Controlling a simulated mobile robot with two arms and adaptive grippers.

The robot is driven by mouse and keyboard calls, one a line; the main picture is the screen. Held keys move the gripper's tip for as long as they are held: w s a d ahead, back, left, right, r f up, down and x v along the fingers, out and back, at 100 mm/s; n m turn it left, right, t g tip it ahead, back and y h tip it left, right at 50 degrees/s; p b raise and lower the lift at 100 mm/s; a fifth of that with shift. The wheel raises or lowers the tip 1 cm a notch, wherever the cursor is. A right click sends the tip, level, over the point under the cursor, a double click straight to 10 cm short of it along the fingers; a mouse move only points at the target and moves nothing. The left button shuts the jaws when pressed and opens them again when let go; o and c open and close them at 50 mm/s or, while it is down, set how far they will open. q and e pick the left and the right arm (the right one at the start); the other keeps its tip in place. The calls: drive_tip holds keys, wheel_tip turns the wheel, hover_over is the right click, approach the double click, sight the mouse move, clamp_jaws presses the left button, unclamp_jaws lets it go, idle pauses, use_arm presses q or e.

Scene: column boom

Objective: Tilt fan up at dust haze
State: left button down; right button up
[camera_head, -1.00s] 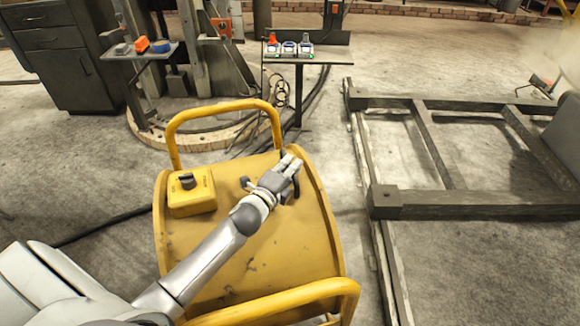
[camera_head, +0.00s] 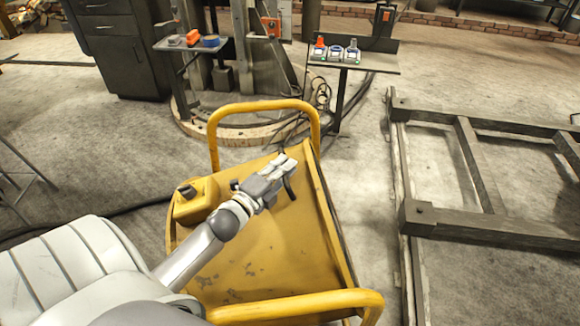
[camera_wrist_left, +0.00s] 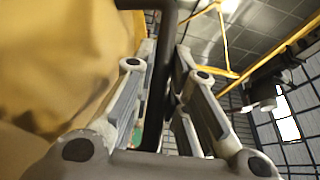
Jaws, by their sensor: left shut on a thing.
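The fan, a scuffed yellow drum (camera_head: 275,250), stands in front of me between yellow tube bars (camera_head: 264,105). A yellow control box (camera_head: 196,202) with a dark knob sits on its left side. My left gripper (camera_head: 283,168) is at the drum's upper right, shut on a dark handle (camera_head: 289,188). In the left wrist view, the dark handle bar (camera_wrist_left: 158,60) runs between the two fingers, beside the yellow drum (camera_wrist_left: 60,70). The fan's outlet is not clearly visible. No dust haze is distinct now. My right gripper is not in view.
A dark metal frame (camera_head: 425,213) lies on the floor to the right. Behind the fan are a round base (camera_head: 190,122), a small table with devices (camera_head: 375,62) and a grey cabinet (camera_head: 120,50). A dark cable (camera_head: 130,210) runs along the floor at left.

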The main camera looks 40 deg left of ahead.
use_arm(q)
drive_tip(key=shift+f, duration=0.1)
drive_tip(key=c, duration=1.7)
unclamp_jaws()
drive_tip(key=shift+s, duration=0.1)
drive_tip(key=s, duration=1.2)
drive_tip(key=shift+f, duration=0.1)
